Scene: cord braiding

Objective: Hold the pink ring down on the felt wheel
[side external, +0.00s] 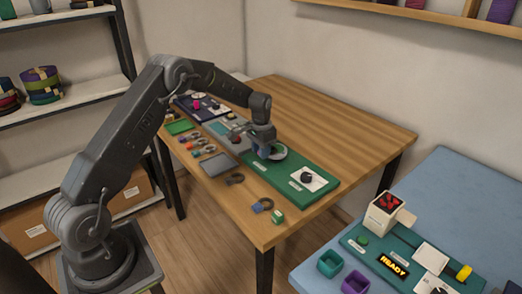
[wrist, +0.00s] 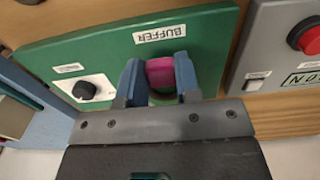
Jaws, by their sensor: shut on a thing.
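My gripper (side external: 264,154) points down over the green buffer panel (side external: 320,196). In the wrist view its two blue-grey fingers (wrist: 160,78) are closed on the pink ring (wrist: 160,71), one finger on each side. The ring itself is hidden there. I cannot tell whether the ring touches the wheel.
A black knob (side external: 307,177) on a white plate sits on the same panel. A grey panel with a red button (wrist: 306,36) lies beside it. Several small dark rings and blocks lie along the table's front edge. The back of the wooden table (side external: 330,125) is clear.

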